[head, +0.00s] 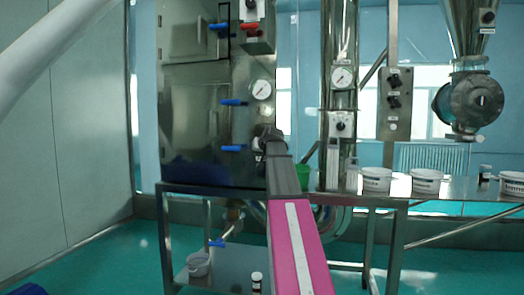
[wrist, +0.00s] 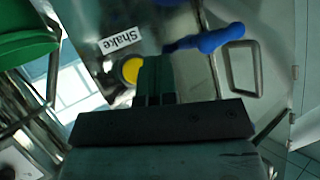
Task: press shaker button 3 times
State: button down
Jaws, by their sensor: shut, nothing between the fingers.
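The shaker button (wrist: 130,71) is a round yellow button on a metal panel, seen in the wrist view beside a white label (wrist: 120,40) reading "Shake". My gripper (wrist: 155,62) is shut and empty, with its fingertips at the right edge of the button in the picture, covering part of it. I cannot tell whether they touch it. In the head view my gripper (head: 268,137) reaches the right side of the steel cabinet (head: 195,115), below a pressure gauge (head: 262,90). The button is hidden there behind my gripper.
A blue handle (wrist: 205,39) sticks out close to the fingers in the wrist view. A green container (wrist: 25,45) is at the left. In the head view, white tubs (head: 377,181) stand on a steel table to the right, and a vertical steel pipe (head: 339,40) rises nearby.

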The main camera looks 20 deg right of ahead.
jog(key=w+d, duration=0.3)
jog(key=w, duration=0.2)
jog(key=shift+w+d, duration=0.25)
jog(key=shift+d, duration=0.1)
jog(key=shift+w, duration=0.1)
dwell(1.7)
jog(key=shift+w+d, duration=0.25)
jog(key=shift+w+d, duration=0.5)
jog(key=shift+w, duration=0.25)
dwell(1.3)
jog(key=shift+s+a, duration=0.1)
jog(key=shift+s, duration=0.05)
jog(key=shift+s+a, duration=0.65)
jog(key=shift+s, duration=0.25)
jog(key=shift+s, duration=0.1)
jog(key=shift+s+a, duration=0.7)
jog(key=shift+s, duration=0.3)
jog(key=shift+s+a, duration=0.7)
jog(key=shift+s, duration=0.3)
